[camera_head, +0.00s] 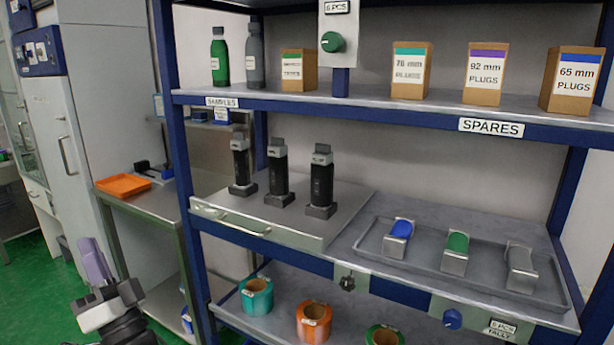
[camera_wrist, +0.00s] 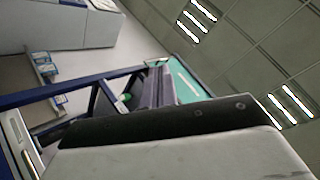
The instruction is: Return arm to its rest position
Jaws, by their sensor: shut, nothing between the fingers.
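My gripper (camera_head: 90,243) is at the lower left of the head view, raised over the green floor in front of the side table. Its purple-grey fingers point up and are together, with nothing held. My white and black wrist parts show just below it, and the rest of my arm is cut off by the bottom edge. The gripper is left of the blue-framed shelf and touches nothing that I can see.
The shelf's blue post (camera_head: 183,180) stands right of my gripper. Three black applicators stand on a raised plate (camera_head: 335,225), beside a grey tray (camera_head: 375,250). Tape rolls sit below. An orange tray (camera_head: 123,186) lies on the side table. Ceiling lights (camera_wrist: 196,24) show in the wrist view.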

